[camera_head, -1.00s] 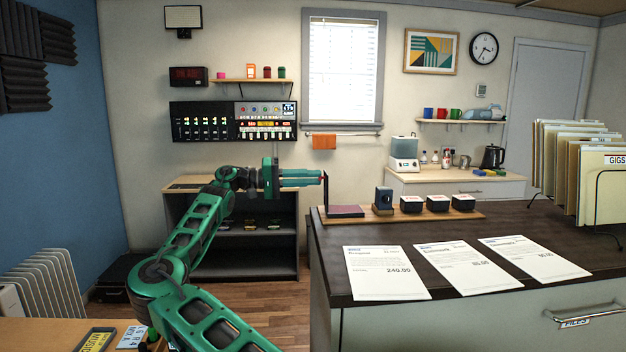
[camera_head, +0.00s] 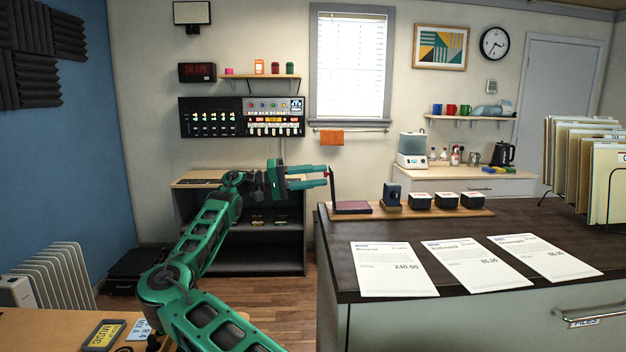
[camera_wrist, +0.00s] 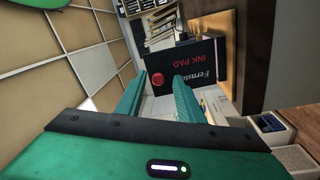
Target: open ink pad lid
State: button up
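The ink pad (camera_head: 351,209) sits at the left end of a wooden tray on the dark counter. Its dark lid (camera_head: 332,190) stands up steeply from the left edge of the pad, which shows reddish. A red knob (camera_wrist: 158,79) is on the lid's outer face, with "INK PAD" lettering on that face in the wrist view. My gripper (camera_head: 327,175) is at the lid's left, near its top. Its two fingers are apart, with the knob between or just beyond the tips in the wrist view (camera_wrist: 158,84). I cannot tell whether a finger touches the lid.
A small dark blue stamp-like block (camera_head: 391,196) and several dark square boxes (camera_head: 446,200) share the wooden tray (camera_head: 400,212) to the right. Printed papers (camera_head: 393,268) lie in front. A file rack (camera_head: 588,170) stands at the right.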

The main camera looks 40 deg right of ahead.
jog(key=v, duration=1.1)
jog(key=shift+d, duration=0.15)
jog(key=shift+w, duration=0.1)
